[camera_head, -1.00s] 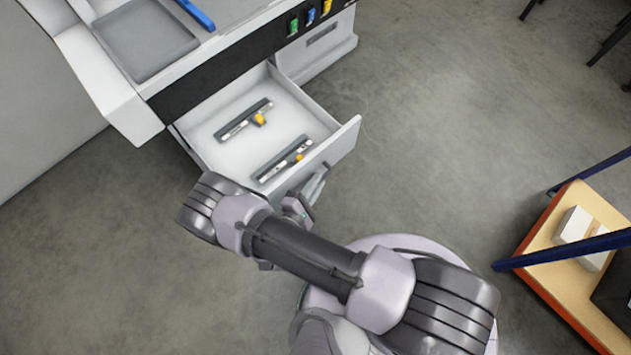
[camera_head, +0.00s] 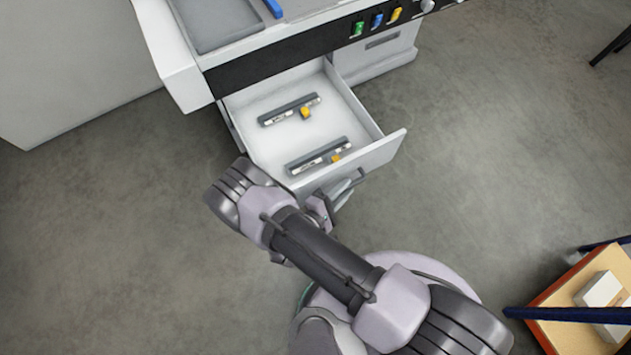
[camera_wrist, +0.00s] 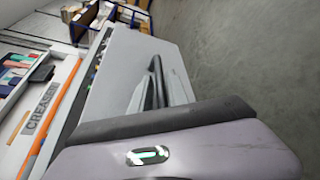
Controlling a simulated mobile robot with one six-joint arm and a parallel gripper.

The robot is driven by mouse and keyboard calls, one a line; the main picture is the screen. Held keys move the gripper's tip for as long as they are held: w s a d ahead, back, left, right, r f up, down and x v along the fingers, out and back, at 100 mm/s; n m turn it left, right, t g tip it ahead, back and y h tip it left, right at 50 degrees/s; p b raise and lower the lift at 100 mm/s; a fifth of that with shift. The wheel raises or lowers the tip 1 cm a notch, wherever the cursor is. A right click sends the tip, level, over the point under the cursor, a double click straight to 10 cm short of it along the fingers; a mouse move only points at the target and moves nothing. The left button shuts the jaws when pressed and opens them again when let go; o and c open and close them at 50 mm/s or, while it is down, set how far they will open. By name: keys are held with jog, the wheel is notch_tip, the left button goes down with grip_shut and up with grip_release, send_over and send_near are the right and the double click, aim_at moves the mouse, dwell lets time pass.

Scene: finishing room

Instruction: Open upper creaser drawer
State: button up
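The creaser (camera_head: 300,52) stands at the top of the head view, and its label shows at the left of the wrist view (camera_wrist: 42,108). The drawer (camera_head: 375,152) under its black panel is pulled well out. Two grey bars with yellow parts, a rear one (camera_head: 290,109) and a front one (camera_head: 318,156), lie inside. My gripper (camera_head: 345,190) is at the drawer's front face. In the wrist view its fingers (camera_wrist: 157,88) lie on both sides of the dark handle (camera_wrist: 155,70) and look shut on it. My arm hides part of the drawer's lower front.
Green, blue and yellow controls (camera_head: 377,20) line the black panel. A cabinet section (camera_head: 375,58) is right of the drawer. A wooden-topped cart (camera_head: 570,305) with blue rails and a white block stands at lower right. The grey floor between is clear.

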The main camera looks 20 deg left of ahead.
jog(key=p+v, duration=0.2)
jog(key=v, duration=1.4)
jog(key=shift+s+p, duration=0.2)
jog(key=shift+p, duration=0.2)
jog(key=w+d+r+m+g, duration=0.25)
jog(key=r+m+g, duration=0.25)
jog(key=r, duration=0.4)
jog(key=w+d+r+m+g+h, duration=0.15)
jog(key=w+r+m+g, duration=0.3)
jog(key=r, duration=0.45)
jog(key=w+d+r+m+g+y, duration=0.1)
jog(key=w+d+r+m+g, duration=0.3)
jog(key=r, duration=0.6)
jog(key=s+d+r+m+t+y, duration=0.2)
jog(key=d+r+m+y, duration=0.2)
jog(key=r, duration=0.5)
jog(key=s+d+r+m+t+y, duration=0.2)
jog(key=d+r+m+t+y, duration=0.1)
jog(key=d+r+m, duration=0.4)
notch_tip(320, 180, up, 2)
jog(key=shift+s+d+r+y, duration=0.25)
jog(key=shift+d+y, duration=0.3)
jog(key=shift+d, duration=0.25)
jog(key=shift+a, duration=0.1)
